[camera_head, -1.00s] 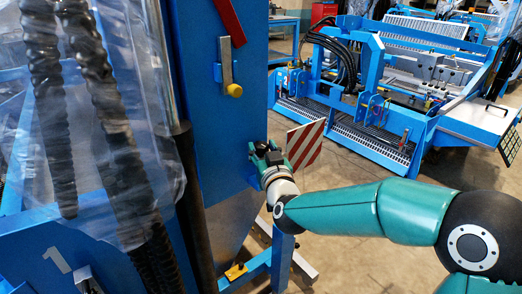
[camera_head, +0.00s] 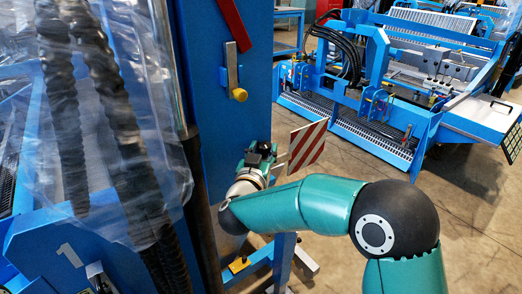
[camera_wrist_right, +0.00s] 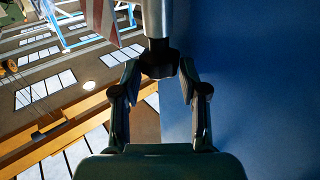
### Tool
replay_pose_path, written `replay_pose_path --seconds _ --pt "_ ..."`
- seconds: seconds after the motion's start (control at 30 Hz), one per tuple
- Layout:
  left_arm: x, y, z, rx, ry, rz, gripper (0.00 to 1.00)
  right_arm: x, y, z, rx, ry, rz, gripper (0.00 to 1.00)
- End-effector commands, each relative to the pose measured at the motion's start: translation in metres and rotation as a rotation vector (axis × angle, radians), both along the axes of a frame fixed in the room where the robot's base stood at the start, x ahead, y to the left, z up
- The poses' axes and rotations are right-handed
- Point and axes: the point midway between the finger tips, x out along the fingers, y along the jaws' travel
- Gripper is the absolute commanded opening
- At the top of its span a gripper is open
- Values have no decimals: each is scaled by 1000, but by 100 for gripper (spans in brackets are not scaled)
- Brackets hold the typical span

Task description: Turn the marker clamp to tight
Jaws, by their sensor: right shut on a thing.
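The marker is a red-and-white striped plate (camera_head: 306,145) beside the blue column. It also shows at the top of the right wrist view (camera_wrist_right: 103,20). My right gripper (camera_head: 262,150) is at the column's right edge, just left of the plate. In the right wrist view my right gripper (camera_wrist_right: 160,68) has its fingers on either side of a black clamp knob (camera_wrist_right: 160,58), below a grey cylinder (camera_wrist_right: 157,18). It is shut on this knob. In the head view the gripper hides the knob, and its tightness cannot be told. My left gripper is out of view.
The blue column (camera_head: 235,125) stands close behind the gripper. It carries a lever with a yellow knob (camera_head: 239,94) and a red lever (camera_head: 229,20). Black hoses under clear plastic (camera_head: 110,120) hang at left. Open floor and another blue machine (camera_head: 370,110) are at right.

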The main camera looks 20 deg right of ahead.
Motion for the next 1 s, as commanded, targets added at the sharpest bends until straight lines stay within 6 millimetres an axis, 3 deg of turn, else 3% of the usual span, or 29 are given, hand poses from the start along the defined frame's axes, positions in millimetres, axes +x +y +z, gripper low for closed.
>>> replay_pose_path --seconds 0.27,0.3,0.4,0.77,1.0 --pt "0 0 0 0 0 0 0 0 -1 -1 0 1 -3 8" --pt "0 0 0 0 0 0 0 0 -1 -1 0 1 -3 50" --pt "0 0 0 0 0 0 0 0 -1 -1 0 1 -3 66" --pt "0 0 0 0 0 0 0 -1 0 0 1 0 0 68" --pt "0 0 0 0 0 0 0 -19 11 0 2 -1 2 68"
